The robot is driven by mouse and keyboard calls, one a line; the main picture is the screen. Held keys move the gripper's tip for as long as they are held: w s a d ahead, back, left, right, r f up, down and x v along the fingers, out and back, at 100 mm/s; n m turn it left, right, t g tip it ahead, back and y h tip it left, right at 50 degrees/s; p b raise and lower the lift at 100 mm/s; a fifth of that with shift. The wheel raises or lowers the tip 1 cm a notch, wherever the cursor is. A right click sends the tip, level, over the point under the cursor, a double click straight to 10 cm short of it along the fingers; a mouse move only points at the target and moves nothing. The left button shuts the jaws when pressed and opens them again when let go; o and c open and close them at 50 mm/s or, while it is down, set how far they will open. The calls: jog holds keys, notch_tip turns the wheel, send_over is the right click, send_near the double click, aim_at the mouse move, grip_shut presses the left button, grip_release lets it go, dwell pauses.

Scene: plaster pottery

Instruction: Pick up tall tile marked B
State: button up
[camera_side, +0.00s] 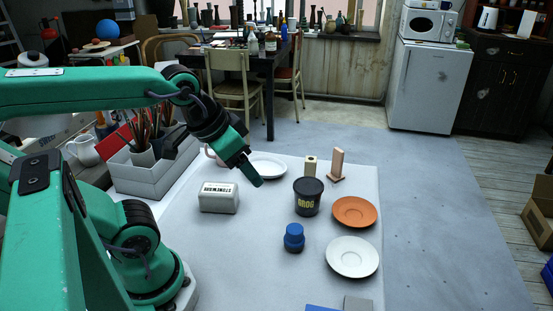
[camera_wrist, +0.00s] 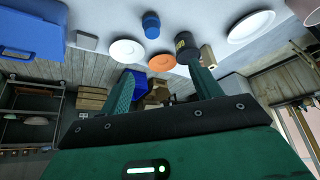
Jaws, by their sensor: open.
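Two upright tan pieces stand near the far edge of the table in the side view. One is a taller, thin tile (camera_side: 337,163) on a small base, and the other is a shorter block (camera_side: 310,166) to its left. I cannot read a letter on either. In the wrist view one tan piece (camera_wrist: 208,55) shows beside the dark tub; which of the two it is I cannot tell. My gripper (camera_side: 257,182) is above the table, left of both pieces and apart from them. In the wrist view its two fingers (camera_wrist: 165,88) are spread with nothing between them.
The dark GROG tub (camera_side: 307,196) stands just in front of the tan pieces. An orange saucer (camera_side: 354,211), a white saucer (camera_side: 352,257), a blue jar (camera_side: 293,237), a white plate (camera_side: 268,165) and a grey STONEWARE block (camera_side: 219,197) are around. The table's front-left is clear.

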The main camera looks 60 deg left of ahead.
jog(key=w+a+r+g, duration=0.15)
jog(key=w+r, duration=0.35)
jog(key=w, duration=0.6)
jog(key=g, duration=0.4)
send_over(338, 150)
jog(key=f, duration=1.6)
jog(key=shift+s+d+f, duration=0.1)
jog(key=shift+d+f, duration=0.1)
jog(key=shift+d, duration=0.05)
jog(key=shift+a+f, duration=0.2)
jog(key=shift+f, duration=0.35)
jog(key=shift+f, duration=0.1)
jog(key=shift+w+f, duration=0.15)
jog(key=shift+f, duration=1.75)
jog(key=shift+w+f, duration=0.15)
jog(key=shift+f, duration=1.7)
